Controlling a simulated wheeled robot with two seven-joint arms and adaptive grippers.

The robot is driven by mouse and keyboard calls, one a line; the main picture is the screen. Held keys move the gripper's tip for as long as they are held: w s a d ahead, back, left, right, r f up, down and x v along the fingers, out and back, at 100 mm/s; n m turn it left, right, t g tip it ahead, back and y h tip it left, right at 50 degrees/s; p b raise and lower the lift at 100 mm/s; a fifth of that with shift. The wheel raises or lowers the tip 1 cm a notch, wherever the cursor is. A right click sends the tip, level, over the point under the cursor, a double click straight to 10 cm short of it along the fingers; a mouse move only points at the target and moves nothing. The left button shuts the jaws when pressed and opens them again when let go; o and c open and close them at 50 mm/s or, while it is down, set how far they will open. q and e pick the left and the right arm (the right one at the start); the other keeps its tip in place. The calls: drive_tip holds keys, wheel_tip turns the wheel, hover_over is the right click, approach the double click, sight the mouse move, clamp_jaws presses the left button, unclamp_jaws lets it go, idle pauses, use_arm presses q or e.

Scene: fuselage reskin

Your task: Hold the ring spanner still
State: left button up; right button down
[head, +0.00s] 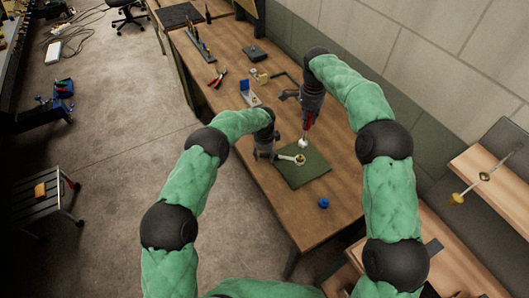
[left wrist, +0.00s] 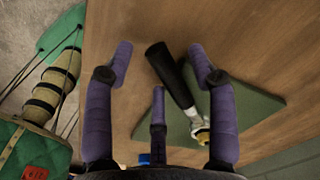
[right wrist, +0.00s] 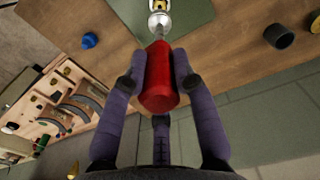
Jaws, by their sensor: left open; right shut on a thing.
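The ring spanner (head: 288,158) has a pale metal shank and ring over the green mat (head: 313,172). In the left wrist view its black handle (left wrist: 167,72) lies between the spread fingers of my left gripper (left wrist: 160,65), which is open. A brass-coloured piece (left wrist: 203,136) shows at the ring end. My right gripper (head: 312,98) is shut on a red-handled tool (right wrist: 159,80), which points down toward the mat. A pale round piece (head: 303,143) is at the tool's lower end, close to the ring; I cannot tell whether they touch.
A blue piece (head: 324,202) sits on the wooden table (head: 262,195) near its front edge. Red pliers (head: 217,78), a blue-and-white holder (head: 249,93) and a dark block (head: 254,53) lie farther back. A wall runs along the right side.

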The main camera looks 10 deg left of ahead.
use_arm(q)
drive_tip(key=shift+c, duration=0.2)
clamp_jaws()
use_arm(e)
drive_tip(key=shift+f+n, duration=0.6)
drive_tip(key=shift+n, duration=0.4)
drive_tip(key=shift+f+n, duration=0.55)
drive_tip(key=shift+n, duration=0.45)
